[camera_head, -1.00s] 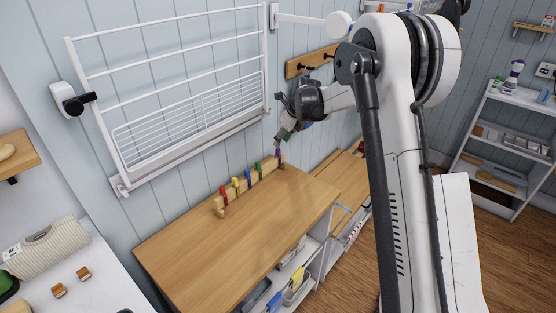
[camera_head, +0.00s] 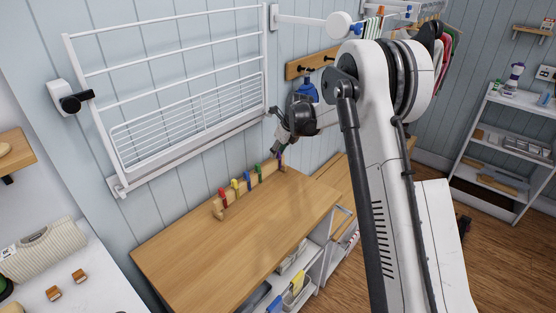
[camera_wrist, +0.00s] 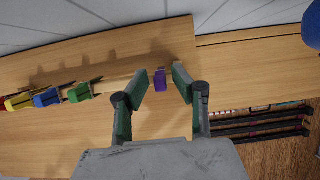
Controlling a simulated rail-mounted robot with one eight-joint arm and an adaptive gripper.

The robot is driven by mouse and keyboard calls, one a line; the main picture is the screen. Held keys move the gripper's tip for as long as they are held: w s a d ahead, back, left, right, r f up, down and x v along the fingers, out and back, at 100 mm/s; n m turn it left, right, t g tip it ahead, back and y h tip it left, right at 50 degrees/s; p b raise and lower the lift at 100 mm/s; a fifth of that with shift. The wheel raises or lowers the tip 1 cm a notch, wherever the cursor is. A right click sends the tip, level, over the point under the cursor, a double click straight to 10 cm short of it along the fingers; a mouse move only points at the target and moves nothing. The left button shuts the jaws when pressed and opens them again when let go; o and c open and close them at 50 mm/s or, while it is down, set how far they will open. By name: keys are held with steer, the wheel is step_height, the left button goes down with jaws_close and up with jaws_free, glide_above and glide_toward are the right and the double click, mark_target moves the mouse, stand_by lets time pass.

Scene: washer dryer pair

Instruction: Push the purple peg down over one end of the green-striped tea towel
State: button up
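The purple peg (camera_wrist: 160,80) stands at the right end of a light wooden rail (camera_wrist: 128,77) in the wrist view. My gripper (camera_wrist: 161,78) is open, with one finger on each side of the peg and visible gaps between. In the head view my gripper (camera_head: 277,150) points down at the rail's far end, and the peg (camera_head: 281,158) shows partly there. A striped cloth (camera_head: 374,26) hangs near the top; it may be the green-striped tea towel, but it is small and partly hidden.
Red (camera_head: 222,197), yellow (camera_head: 235,185), blue (camera_head: 248,174) and green (camera_head: 259,171) pegs stand along the rail. The wooden worktop (camera_head: 235,235) in front is clear. A white wall rack (camera_head: 190,101) is above it, and a wooden hook board (camera_head: 310,62) is behind my arm.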

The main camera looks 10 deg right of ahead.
jaws_close()
steer(key=shift+r+p, duration=1.2)
steer(key=shift+r, duration=2.2)
